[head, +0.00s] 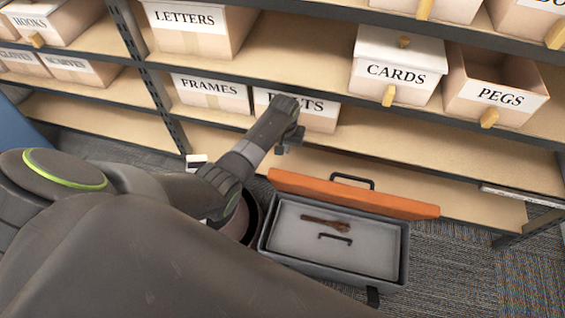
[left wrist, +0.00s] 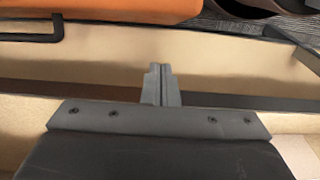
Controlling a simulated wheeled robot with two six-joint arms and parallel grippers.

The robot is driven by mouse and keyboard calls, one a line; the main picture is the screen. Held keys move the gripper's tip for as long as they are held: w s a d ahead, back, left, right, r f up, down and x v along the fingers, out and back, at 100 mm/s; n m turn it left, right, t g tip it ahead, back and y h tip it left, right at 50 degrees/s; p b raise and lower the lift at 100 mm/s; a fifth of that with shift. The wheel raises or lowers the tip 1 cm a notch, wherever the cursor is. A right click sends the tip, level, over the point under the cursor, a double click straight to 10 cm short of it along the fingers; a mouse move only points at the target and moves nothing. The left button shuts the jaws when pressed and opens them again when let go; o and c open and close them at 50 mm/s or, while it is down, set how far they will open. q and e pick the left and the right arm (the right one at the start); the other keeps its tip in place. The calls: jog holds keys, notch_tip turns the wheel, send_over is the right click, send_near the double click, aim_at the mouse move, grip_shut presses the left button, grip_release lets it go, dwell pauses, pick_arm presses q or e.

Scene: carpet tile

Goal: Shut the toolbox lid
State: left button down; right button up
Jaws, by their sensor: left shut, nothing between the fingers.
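The toolbox (head: 265,238) is a grey box on the carpet in front of the shelf, right of my forearm. Its orange lid (head: 350,194) stands open along the far side, with a black handle on it. The lid also shows at the top left of the left wrist view (left wrist: 110,12), with its handle (left wrist: 30,37). Inside the toolbox is a light grey tray (head: 370,250) with a black handle and a brown wrench-like tool (head: 326,223). My left gripper (head: 281,150) is shut and empty, above and beyond the lid's left part, apart from it. My right gripper is not seen.
The shelf unit (head: 430,146) runs behind the toolbox, with labelled bins such as CARDS (head: 395,72), PEGS (head: 500,97) and FRAMES (head: 210,91). A partly hidden round container (head: 250,222) is left of the toolbox. Carpet (head: 450,270) to the right is clear.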

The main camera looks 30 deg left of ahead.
pick_arm(q)
jog(key=shift+s+d+f, duration=0.2)
jog(key=shift+s+f, duration=0.6)
jog(key=shift+s, duration=0.1)
jog(key=shift+s+d+f, duration=0.15)
jog(key=shift+s+f, duration=0.6)
jog(key=shift+s, duration=0.15)
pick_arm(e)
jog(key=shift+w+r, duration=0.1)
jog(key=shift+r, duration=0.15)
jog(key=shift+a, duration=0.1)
